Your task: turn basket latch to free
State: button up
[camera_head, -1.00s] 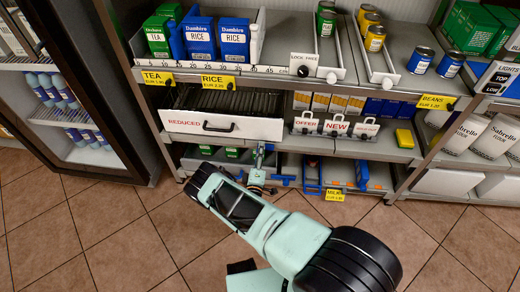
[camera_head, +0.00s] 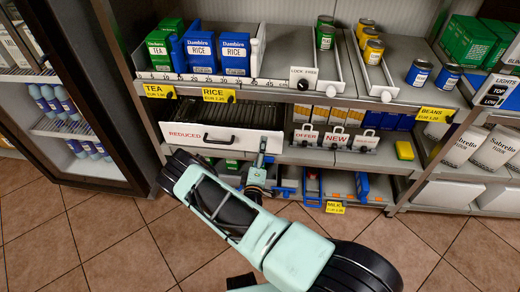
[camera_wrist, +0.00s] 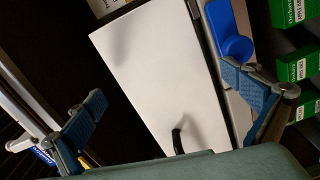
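The basket is a black wire basket (camera_head: 236,112) with a white front marked REDUCED (camera_head: 240,143) and a black handle. In the wrist view the white front (camera_wrist: 150,75) lies between and beyond my fingers, with the handle near the bottom. A label reading LOCK FREE (camera_head: 303,72) sits on the shelf edge above the basket's right end, with a black knob just below it; I cannot tell whether this is the latch. My gripper (camera_wrist: 170,105) is open, its blue-padded fingers wide apart with nothing between the pads. In the head view it is at the basket's lower right.
A blue part with a round end (camera_wrist: 232,30) is beside the right finger in the wrist view, near green boxes (camera_wrist: 296,68). White OFFER and NEW holders (camera_head: 335,138) stand right of the basket. A dark-framed cooler (camera_head: 90,100) is at left. The tiled floor is clear.

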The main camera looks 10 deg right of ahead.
jog(key=shift+w+r, duration=0.55)
jog(key=shift+r, duration=0.2)
jog(key=shift+s+f, duration=0.3)
jog(key=shift+f, duration=0.1)
jog(key=shift+c, duration=0.3)
jog(key=shift+s+a, duration=0.2)
jog(key=shift+s, duration=0.25)
jog(key=c, duration=0.4)
jog(key=shift+s+p, duration=0.3)
jog(key=shift+p, duration=0.05)
jog(key=c, duration=0.7)
jog(key=p+v, duration=0.1)
jog(key=v, duration=0.2)
jog(key=p+v, duration=0.1)
jog(key=v, duration=0.3)
jog(key=f+p+v, duration=0.1)
jog(key=v, duration=0.3)
jog(key=shift+s, duration=0.25)
jog(key=shift+s+f, duration=0.1)
jog(key=shift+f, duration=0.05)
